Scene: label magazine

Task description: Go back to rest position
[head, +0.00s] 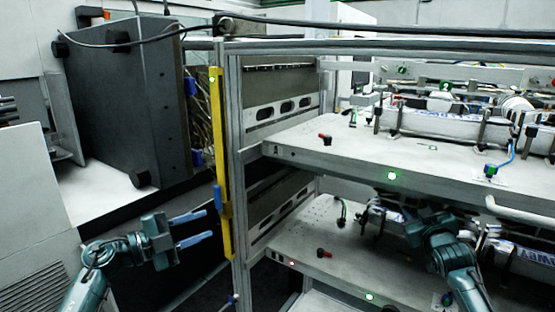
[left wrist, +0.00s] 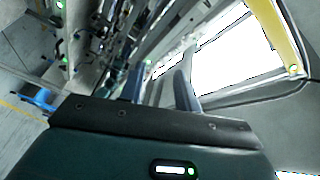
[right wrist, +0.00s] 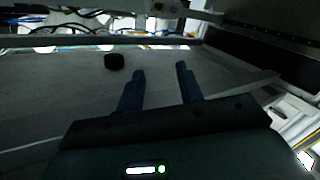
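My left gripper (head: 204,227) is open and empty, in front of the lower part of the yellow post, with its blue-grey fingers pointing right. Its fingers also show apart in the left wrist view (left wrist: 160,85). My right arm reaches to the lower shelf at the right in the head view, and its gripper (head: 422,215) is partly hidden there against dark parts. In the right wrist view the two fingers (right wrist: 160,75) are apart with nothing between them, over a grey surface. A small dark round piece (right wrist: 114,61) lies beyond the left finger.
The metal rack has an upper shelf (head: 330,150) and a lower shelf (head: 300,240), both carrying equipment at the right. A yellow vertical post (head: 217,150) stands at the rack's left edge. A dark cabinet block (head: 125,110) is behind my left arm. A white handle (head: 520,212) sticks out at the right.

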